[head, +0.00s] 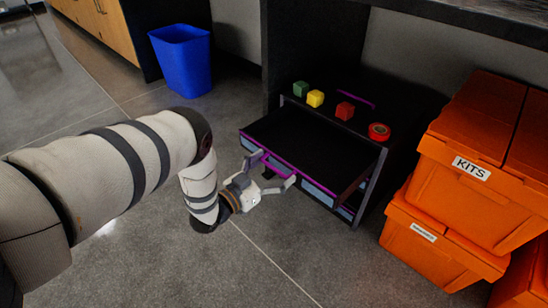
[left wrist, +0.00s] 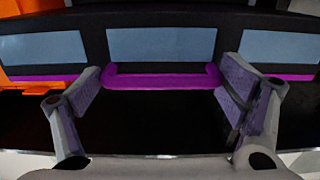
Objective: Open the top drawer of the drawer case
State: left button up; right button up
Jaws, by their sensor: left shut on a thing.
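The black drawer case (head: 405,101) stands under the dark bench in the head view. Its top drawer (head: 310,145) is pulled well out toward me, and its dark interior looks empty. My left gripper (head: 272,168) is at the drawer's front, fingers spread along it. In the left wrist view, the purple handle (left wrist: 163,82) lies between the two fingers, one finger at each end, and the gripper is shut on it. Grey-blue label panels (left wrist: 160,46) show above the handle there. My right gripper is not in view.
Orange crates (head: 470,140) stand close on the right. A blue bin (head: 181,58) stands back left. The near floor is clear.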

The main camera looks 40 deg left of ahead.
pick_arm(q)
jog(key=shift+w+d+r, duration=0.1)
jog(key=shift+d, duration=0.2)
jog(key=o, duration=1.5)
jog(key=shift+c, duration=0.2)
jog(key=shift+a, duration=0.1)
jog(key=s+a, duration=0.1)
jog(key=s, duration=1.1)
jog(key=shift+s, duration=0.3)
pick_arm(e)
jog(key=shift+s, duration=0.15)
